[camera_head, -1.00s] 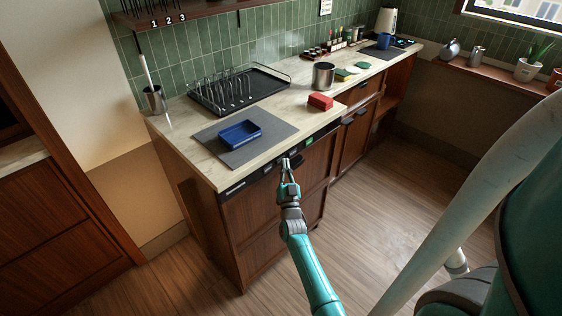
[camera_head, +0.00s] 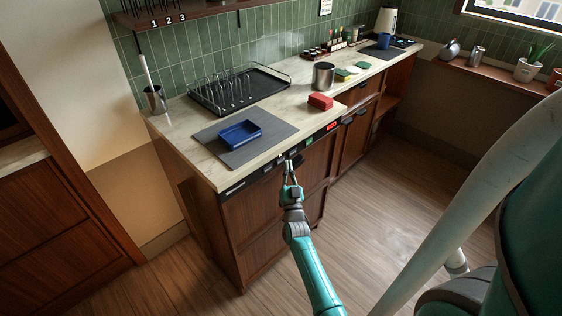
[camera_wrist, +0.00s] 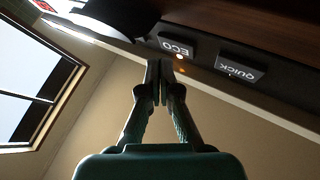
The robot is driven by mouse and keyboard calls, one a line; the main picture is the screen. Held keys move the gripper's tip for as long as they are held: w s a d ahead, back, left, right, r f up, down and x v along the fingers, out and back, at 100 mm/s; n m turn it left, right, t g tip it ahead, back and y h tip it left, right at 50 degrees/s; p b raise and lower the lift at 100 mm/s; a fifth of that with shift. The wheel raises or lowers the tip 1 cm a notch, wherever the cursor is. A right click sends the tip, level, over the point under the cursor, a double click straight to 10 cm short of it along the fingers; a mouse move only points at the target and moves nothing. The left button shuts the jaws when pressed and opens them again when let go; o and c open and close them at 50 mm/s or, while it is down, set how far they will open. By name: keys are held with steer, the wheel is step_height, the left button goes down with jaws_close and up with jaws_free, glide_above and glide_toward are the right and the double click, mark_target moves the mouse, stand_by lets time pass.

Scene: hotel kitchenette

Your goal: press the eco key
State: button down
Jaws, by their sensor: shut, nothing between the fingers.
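The eco key (camera_wrist: 176,47) is a dark raised key lettered ECO on the black control panel, shown upside down in the wrist view. A small orange light glows beside it. The quick key (camera_wrist: 240,67) is to its right in that view. My gripper (camera_wrist: 159,70) is shut and empty, its tips close to the eco key in the picture; I see no clear contact. In the head view my gripper (camera_head: 288,164) is just in front of the panel under the counter edge. The key lettering is too small to read there.
A black rounded handle (camera_wrist: 115,15) is near my fingers in the wrist view. Above are the counter's grey mat and blue tray (camera_head: 239,133). The floor in front is clear.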

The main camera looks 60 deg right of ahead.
steer(key=shift+s+a, duration=0.2)
steer(key=shift+s, duration=0.6)
steer(key=shift+s+a, duration=0.15)
steer(key=shift+s, duration=0.7)
steer(key=shift+s+a, duration=0.2)
steer(key=shift+s, duration=0.6)
steer(key=shift+a, duration=0.1)
steer(key=s+a+f+n+t+y, duration=0.1)
steer(key=s+a+f+n+y, duration=0.15)
steer(key=a, duration=0.65)
steer(key=s+a+f+n+t+y, duration=0.1)
steer(key=s+a+f+n+y, duration=0.2)
steer(key=a, duration=0.6)
steer(key=s+a+f+n+t+y, duration=0.1)
steer(key=s+a+y, duration=0.25)
steer(key=a, duration=0.55)
steer(key=s+a+r+n+g+y, duration=0.1)
steer(key=s+a+r+n+y, duration=0.2)
steer(key=s+a, duration=0.5)
steer(key=s+a+r+n+g+y, duration=0.2)
steer(key=s+a+r+y, duration=0.4)
steer(key=s, duration=0.5)
steer(key=a+r+n, duration=0.1)
steer(key=a, duration=0.1)
steer(key=shift+s+a+r, duration=0.3)
